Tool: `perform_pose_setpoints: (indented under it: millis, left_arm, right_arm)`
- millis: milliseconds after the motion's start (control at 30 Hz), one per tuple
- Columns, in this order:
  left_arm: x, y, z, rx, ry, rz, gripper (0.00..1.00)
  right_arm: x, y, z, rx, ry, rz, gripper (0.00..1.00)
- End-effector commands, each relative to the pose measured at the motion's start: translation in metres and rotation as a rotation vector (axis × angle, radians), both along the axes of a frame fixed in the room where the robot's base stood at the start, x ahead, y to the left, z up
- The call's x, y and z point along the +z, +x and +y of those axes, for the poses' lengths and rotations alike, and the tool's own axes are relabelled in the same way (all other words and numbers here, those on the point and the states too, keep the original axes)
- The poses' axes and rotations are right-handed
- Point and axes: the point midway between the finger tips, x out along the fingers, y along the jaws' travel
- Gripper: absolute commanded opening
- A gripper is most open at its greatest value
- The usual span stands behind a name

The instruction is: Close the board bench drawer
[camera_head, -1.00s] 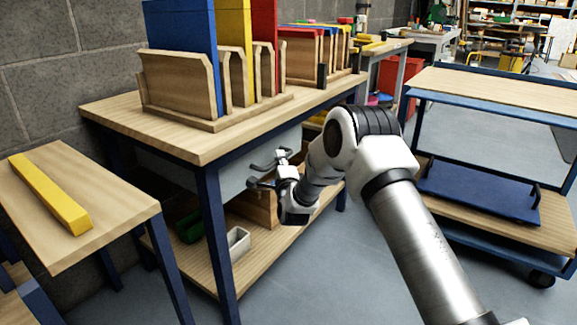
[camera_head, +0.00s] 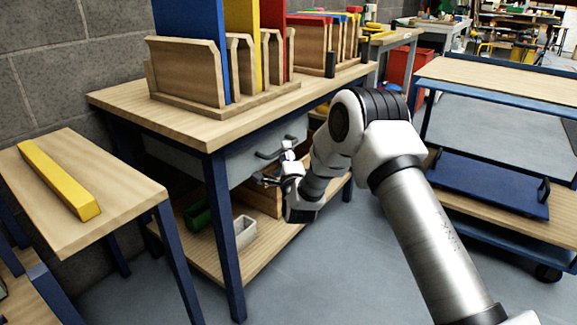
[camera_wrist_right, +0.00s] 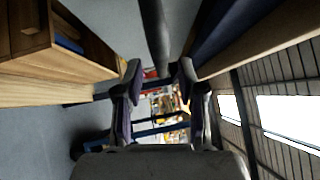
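The board bench (camera_head: 150,118) has a wooden top and dark blue legs. Its grey drawer (camera_head: 238,168) is under the top, with a dark handle (camera_head: 272,152) on the front. How far the drawer stands out is hard to tell. My right gripper (camera_head: 277,168) is at the handle, partly hidden by its own wrist. In the right wrist view its two fingers (camera_wrist_right: 158,85) are spread apart, and a dark bar (camera_wrist_right: 153,38), apparently the handle, reaches between their tips. I see no clear contact. My left gripper is in neither view.
Upright coloured boards (camera_head: 187,30) stand in wooden racks on the bench. A green bin (camera_head: 197,215) and a pale bin (camera_head: 243,232) sit on its lower shelf. A side table (camera_head: 120,190) with a yellow bar is at left; a blue cart (camera_head: 490,185) is at right.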

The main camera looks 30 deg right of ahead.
Motion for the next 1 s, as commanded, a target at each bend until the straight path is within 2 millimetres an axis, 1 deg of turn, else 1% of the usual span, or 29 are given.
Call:
perform_pose_setpoints:
  millis: [100, 200, 300, 367, 500, 900, 967, 1000]
  left_arm:
    - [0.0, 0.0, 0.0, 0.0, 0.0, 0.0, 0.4]
    - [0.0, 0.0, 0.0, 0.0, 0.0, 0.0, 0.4]
    - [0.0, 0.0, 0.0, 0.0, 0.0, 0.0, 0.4]
    - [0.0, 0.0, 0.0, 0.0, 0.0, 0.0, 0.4]
    - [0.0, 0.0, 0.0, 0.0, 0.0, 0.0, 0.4]
    - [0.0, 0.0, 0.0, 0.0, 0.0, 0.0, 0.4]
    - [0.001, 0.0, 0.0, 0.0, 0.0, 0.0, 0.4]
    - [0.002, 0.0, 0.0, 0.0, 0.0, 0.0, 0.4]
  right_arm:
    - [-0.005, -0.029, 0.013, 0.002, 0.002, 0.005, 0.39]
    - [-0.008, -0.051, 0.023, 0.001, 0.0, 0.004, 0.39]
    - [-0.01, -0.067, 0.03, 0.002, -0.001, 0.002, 0.39]
    - [-0.011, -0.073, 0.032, 0.002, 0.0, 0.002, 0.39]
    - [-0.011, -0.078, 0.034, 0.002, -0.001, -0.001, 0.39]
    - [-0.011, -0.077, 0.034, 0.001, 0.0, 0.0, 0.39]
    - [-0.016, -0.078, 0.034, 0.002, -0.001, 0.009, 0.39]
    - [-0.024, -0.079, 0.035, 0.004, -0.001, 0.026, 0.39]
